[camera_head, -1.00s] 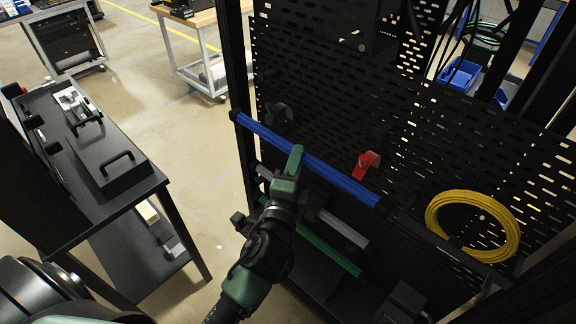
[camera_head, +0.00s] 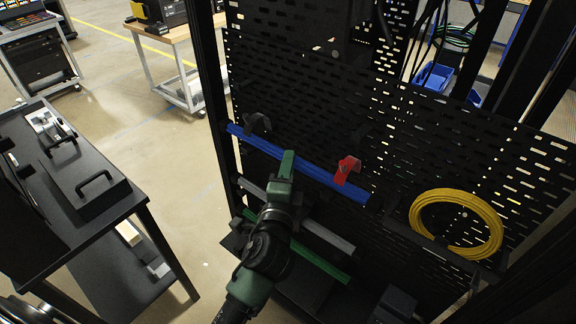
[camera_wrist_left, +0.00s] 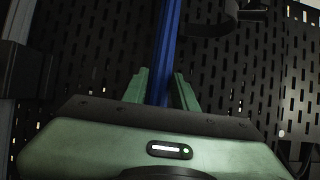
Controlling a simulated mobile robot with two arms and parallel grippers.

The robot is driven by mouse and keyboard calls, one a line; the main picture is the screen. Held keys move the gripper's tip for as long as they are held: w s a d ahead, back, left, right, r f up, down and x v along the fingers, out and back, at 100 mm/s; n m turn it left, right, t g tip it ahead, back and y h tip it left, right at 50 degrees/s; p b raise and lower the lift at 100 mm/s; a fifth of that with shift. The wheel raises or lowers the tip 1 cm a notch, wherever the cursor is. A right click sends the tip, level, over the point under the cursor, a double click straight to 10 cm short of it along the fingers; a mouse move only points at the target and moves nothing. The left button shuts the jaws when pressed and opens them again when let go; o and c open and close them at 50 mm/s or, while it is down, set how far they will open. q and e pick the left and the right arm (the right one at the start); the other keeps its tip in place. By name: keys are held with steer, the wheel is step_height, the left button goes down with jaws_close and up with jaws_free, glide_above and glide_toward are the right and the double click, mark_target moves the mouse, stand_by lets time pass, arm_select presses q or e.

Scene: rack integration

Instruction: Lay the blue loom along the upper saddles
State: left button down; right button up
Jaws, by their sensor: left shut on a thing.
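The blue loom (camera_head: 318,173) is a long straight bar slanting down to the right in front of the black perforated panel. My left gripper (camera_head: 286,165) is shut on it near its middle; the loom also shows between the fingers in the left wrist view (camera_wrist_left: 166,55). A red saddle (camera_head: 347,168) overlaps the loom right of the gripper. A black saddle (camera_head: 258,122) is just above its left part and shows at the top of the wrist view (camera_wrist_left: 212,18). I cannot tell whether the loom touches either saddle. My right gripper is out of view.
A grey bar (camera_head: 328,238) and a green bar (camera_head: 322,264) run below the blue loom. A yellow cable coil (camera_head: 418,222) hangs at right on the panel (camera_head: 400,130). A black cart (camera_head: 120,208) stands at left, with clear floor between it and the rack.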

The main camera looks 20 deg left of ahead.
arm_select(q)
steer(key=shift+f+b, duration=0.3)
stand_by(0.4)
steer(key=c, duration=1)
jaws_free()
steer(key=shift+c, duration=0.2)
steer(key=shift+s, duration=0.1)
